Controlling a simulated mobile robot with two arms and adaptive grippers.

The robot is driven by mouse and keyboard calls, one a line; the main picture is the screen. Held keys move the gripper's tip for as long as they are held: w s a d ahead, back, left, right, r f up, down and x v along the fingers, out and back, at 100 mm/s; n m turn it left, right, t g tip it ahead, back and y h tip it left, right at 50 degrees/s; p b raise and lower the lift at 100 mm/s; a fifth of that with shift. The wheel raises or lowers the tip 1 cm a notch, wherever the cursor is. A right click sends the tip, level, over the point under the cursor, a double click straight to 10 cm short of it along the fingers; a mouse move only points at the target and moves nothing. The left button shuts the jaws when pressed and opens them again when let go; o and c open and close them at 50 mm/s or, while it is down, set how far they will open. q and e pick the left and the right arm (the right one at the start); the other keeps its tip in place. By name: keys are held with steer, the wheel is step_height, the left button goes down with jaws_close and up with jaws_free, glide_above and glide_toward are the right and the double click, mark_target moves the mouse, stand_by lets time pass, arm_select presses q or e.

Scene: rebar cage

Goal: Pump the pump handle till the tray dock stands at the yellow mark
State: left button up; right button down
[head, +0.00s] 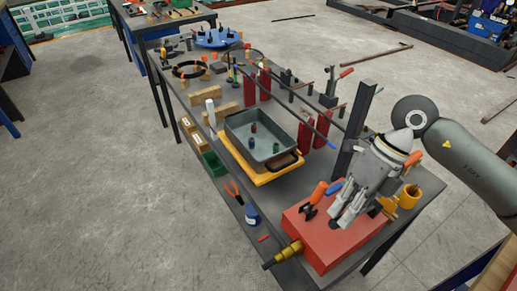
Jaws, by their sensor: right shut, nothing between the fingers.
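My right gripper (346,221) comes in from the right, shut and empty, pointing down over the red box (312,242) at the near end of the table. An orange-red grip with a black lower part (317,194) stands at the box's left side, just left of the fingers; I cannot tell if it is the pump handle. A blue tip shows beside it. A grey tray (240,138) with small coloured pieces sits on a yellow-orange platform (262,179), probably the tray dock. A dark upright post (354,140) stands behind the gripper. I cannot make out a yellow mark. My left gripper is out of view.
A brass-coloured fitting (287,253) sticks out at the red box's front left. Long dark bars run along the table past red stands (305,135). Pliers (233,191) and a blue bottle (252,217) lie along the left edge.

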mark_target(336, 224)
steer(key=shift+s+a+f, duration=0.15)
steer(key=shift+a+f, duration=0.05)
steer(key=shift+f, duration=0.25)
steer(key=shift+s+a+f+b, duration=0.1)
steer(key=shift+a+f+b, duration=0.1)
steer(key=shift+f+b, duration=0.5)
steer(key=shift+s+a+f+b, duration=0.1)
steer(key=shift+a+f+b, duration=0.05)
steer(key=shift+f+b, duration=0.5)
steer(key=shift+a+f+b, duration=0.15)
steer(key=shift+f+b, duration=0.5)
steer(key=shift+b, duration=0.05)
